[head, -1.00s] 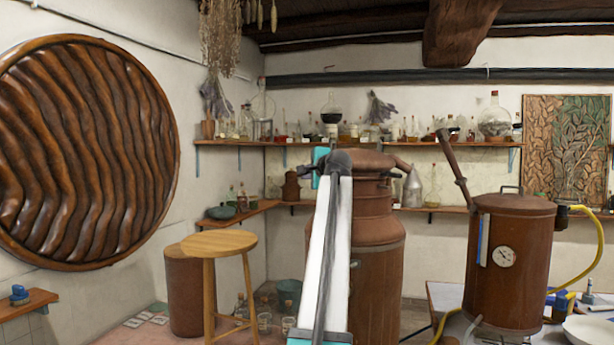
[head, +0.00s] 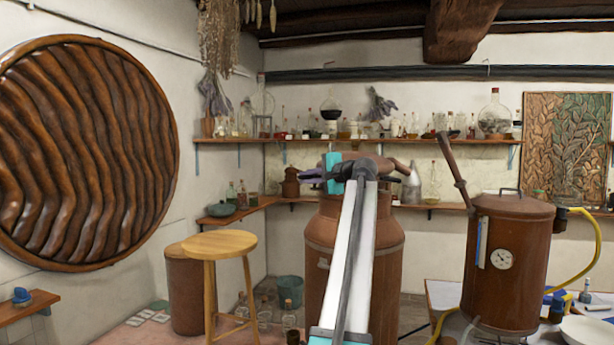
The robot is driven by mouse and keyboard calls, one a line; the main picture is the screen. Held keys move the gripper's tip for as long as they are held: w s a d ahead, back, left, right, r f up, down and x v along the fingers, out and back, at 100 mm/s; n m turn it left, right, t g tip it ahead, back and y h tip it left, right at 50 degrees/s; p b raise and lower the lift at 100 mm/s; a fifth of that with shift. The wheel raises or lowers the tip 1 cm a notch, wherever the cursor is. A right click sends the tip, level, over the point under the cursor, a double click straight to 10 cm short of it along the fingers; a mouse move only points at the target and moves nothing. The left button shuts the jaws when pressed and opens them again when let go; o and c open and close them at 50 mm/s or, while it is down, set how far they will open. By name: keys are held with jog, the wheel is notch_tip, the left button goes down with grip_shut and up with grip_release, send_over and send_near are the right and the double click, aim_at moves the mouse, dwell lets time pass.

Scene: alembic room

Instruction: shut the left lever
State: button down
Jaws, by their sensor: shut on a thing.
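The large copper still (head: 395,225) stands upright in the middle of the head view, with my arm across its front. Its domed top (head: 352,157) is partly covered by my wrist. My gripper (head: 313,175) is at the still's upper left, mostly hidden by my wrist and seen only as a small dark shape. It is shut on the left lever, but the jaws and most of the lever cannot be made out. A copper spout or arm (head: 399,164) sticks out at the top right of the still.
A smaller copper boiler (head: 508,260) with a gauge and an upright handle stands on the table at right. A round wooden stool (head: 219,244) stands left of the still. Shelves of bottles (head: 240,141) line the back walls.

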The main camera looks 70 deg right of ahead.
jog(key=shift+w+a+f, duration=0.1)
jog(key=shift+a+f, duration=0.05)
jog(key=c, duration=1.8)
grip_release()
jog(key=shift+a, duration=0.1)
jog(key=shift+o, duration=0.2)
jog(key=shift+s+a+b, duration=0.2)
jog(key=shift+s+b, duration=0.1)
jog(key=shift+s, duration=0.4)
jog(key=b+v, duration=0.3)
jog(key=v, duration=0.9)
jog(key=shift+s, duration=0.2)
jog(key=shift+a, duration=0.1)
